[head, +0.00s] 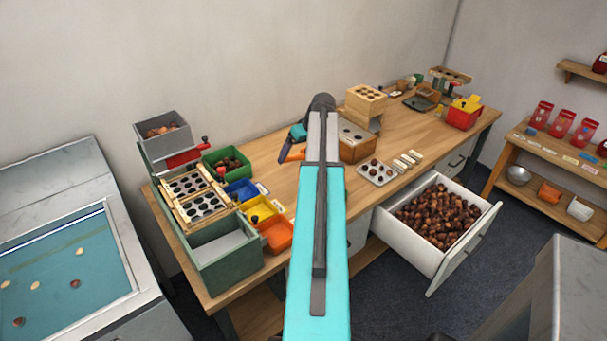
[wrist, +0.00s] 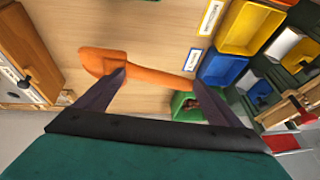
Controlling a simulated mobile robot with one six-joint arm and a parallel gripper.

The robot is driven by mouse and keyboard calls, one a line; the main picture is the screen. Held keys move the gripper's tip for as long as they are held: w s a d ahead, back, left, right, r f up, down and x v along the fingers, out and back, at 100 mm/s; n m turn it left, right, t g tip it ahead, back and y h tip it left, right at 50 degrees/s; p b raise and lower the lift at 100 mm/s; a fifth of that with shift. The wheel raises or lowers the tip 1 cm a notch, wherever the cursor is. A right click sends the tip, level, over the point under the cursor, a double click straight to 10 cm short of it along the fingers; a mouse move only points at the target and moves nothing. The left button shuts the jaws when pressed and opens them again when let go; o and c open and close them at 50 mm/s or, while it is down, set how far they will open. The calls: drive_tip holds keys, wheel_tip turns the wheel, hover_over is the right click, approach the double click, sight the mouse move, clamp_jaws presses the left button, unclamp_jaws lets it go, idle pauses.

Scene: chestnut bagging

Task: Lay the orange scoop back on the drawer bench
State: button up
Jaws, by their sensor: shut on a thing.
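The orange scoop (wrist: 140,67) lies across between the two fingers of my gripper (wrist: 158,78) in the wrist view, its broad bowl end at the left. My gripper is shut on it. In the head view my arm hides most of the gripper, and only a small part of the scoop (head: 297,152) shows left of the arm. The drawer bench (head: 272,176) has a wooden top, which also fills the wrist view behind the scoop (wrist: 150,30). I cannot tell whether the scoop touches the bench top.
A white drawer (head: 408,248) full of chestnuts stands open at the bench front. Blue, yellow and orange bins (head: 277,236), a green bin (head: 227,160) and a sorting machine (head: 225,262) stand at left. A tray with chestnuts (head: 377,172) lies right of my arm.

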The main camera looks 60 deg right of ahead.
drive_tip(key=shift+f+p, duration=0.55)
drive_tip(key=shift+f, duration=2.2)
drive_tip(key=shift+f+p, duration=0.45)
drive_tip(key=shift+f, duration=1.35)
drive_tip(key=o, duration=0.9)
drive_tip(key=shift+o, duration=0.2)
drive_tip(key=shift+r, duration=0.15)
drive_tip(key=b+v, duration=0.2)
drive_tip(key=v, duration=0.9)
drive_tip(key=shift+s+r, duration=0.25)
drive_tip(key=shift+r, duration=0.05)
